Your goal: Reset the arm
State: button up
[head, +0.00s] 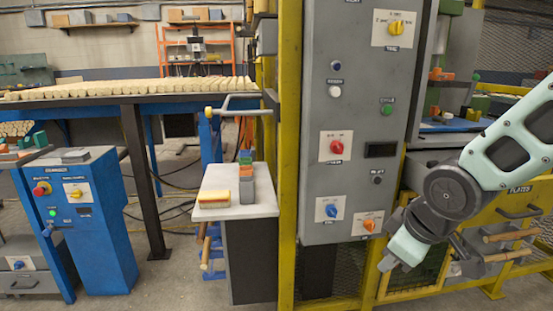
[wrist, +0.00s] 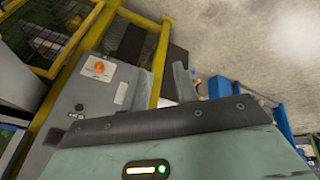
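My arm (head: 450,190) comes in from the right in the head view, folded with its end pointing down. My gripper (head: 386,264) hangs low in front of the yellow frame, right of the grey control cabinet's lower edge. Its fingers are hard to make out there. In the wrist view my gripper (wrist: 160,82) shows two grey fingers standing apart with nothing between them, so it is open and empty. The grey control cabinet (head: 335,110) bears several knobs and buttons. Its orange knob (head: 369,225) is left of my gripper, and it also shows in the wrist view (wrist: 99,67).
A blue control pedestal (head: 90,220) stands further left. A long table of wooden pieces (head: 130,90) runs behind. Wooden-handled racks (head: 510,235) are right of my gripper.

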jog(key=s+a+g, duration=0.2)
jog(key=s+a, duration=0.3)
jog(key=s, duration=0.4)
jog(key=s+a+g, duration=0.3)
jog(key=s+a, duration=0.1)
jog(key=s, duration=0.6)
notch_tip(320, 180, up, 20)
jog(key=m+p, duration=0.1)
jog(key=p, duration=1.9)
jog(key=shift+a+r, duration=0.2)
jog(key=shift+w, duration=0.15)
